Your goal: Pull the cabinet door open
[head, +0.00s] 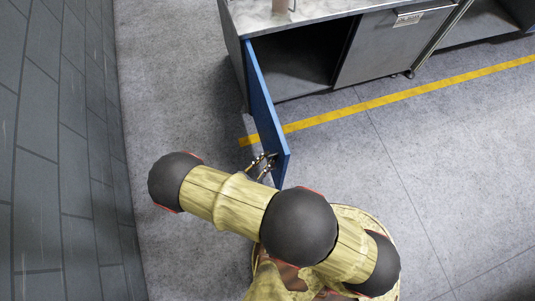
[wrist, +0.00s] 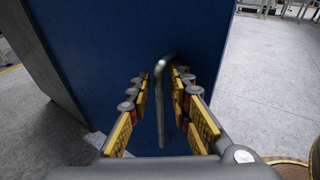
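The blue cabinet door (head: 265,110) stands swung wide open, hinged at the cabinet's (head: 305,70) left front edge and jutting out over the floor. In the wrist view the door (wrist: 120,50) fills the middle, with a grey metal bar handle (wrist: 160,115) on its face. My gripper (wrist: 161,78) is open, with its yellow-padded fingers on either side of the handle. The handle is nearer the right finger, with a visible gap to the left one; I cannot tell whether it touches the right. In the head view my gripper (head: 262,166) is at the door's outer end, partly hidden by my arm.
The cabinet interior (head: 300,65) is open, dark and looks empty. A grey closed panel with a label (head: 408,19) stands right of it, under a marble-like top (head: 265,15). A grey block wall (head: 50,150) runs along the left. Floor right of the door, crossed by a yellow line (head: 400,97), is clear.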

